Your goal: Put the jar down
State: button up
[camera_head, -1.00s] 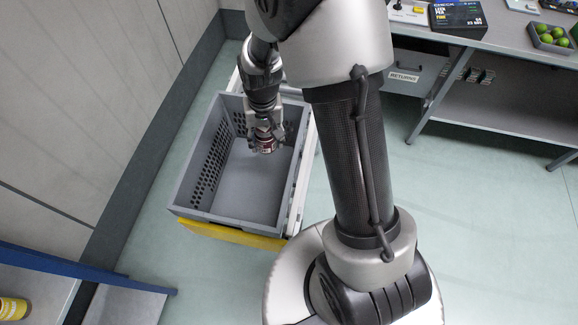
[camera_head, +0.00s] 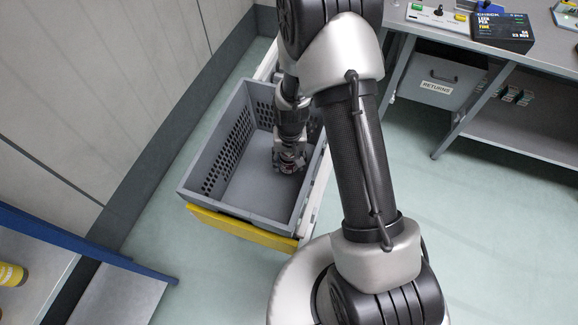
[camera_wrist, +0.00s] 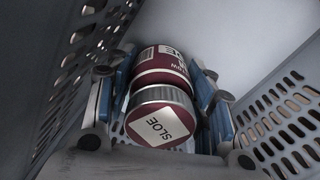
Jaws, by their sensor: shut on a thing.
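The jar (camera_wrist: 160,110) is dark red with a silver rim and a white label reading "SLOE" on its lid. My gripper (camera_wrist: 160,95) is shut on it, with a blue-padded finger on each side in the wrist view. In the head view my gripper (camera_head: 289,162) points down inside the grey tote (camera_head: 192,196), near its far right part. The jar is mostly hidden there by the fingers. I cannot tell whether the jar touches the tote floor.
The tote has perforated walls and stands above a yellow edge (camera_head: 240,229). Its floor (camera_head: 238,185) looks bare around my gripper. A grey workbench with a "RETURNS" drawer (camera_head: 437,82) stands at the right. A blue-edged shelf (camera_head: 60,235) is at lower left.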

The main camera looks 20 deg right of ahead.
aim_at(289, 166)
notch_tip(289, 166, down, 4)
jog(key=shift+r+b, duration=0.25)
jog(key=shift+b, duration=0.25)
jog(key=shift+r, duration=0.1)
jog(key=o, duration=1)
jog(key=shift+o, duration=0.2)
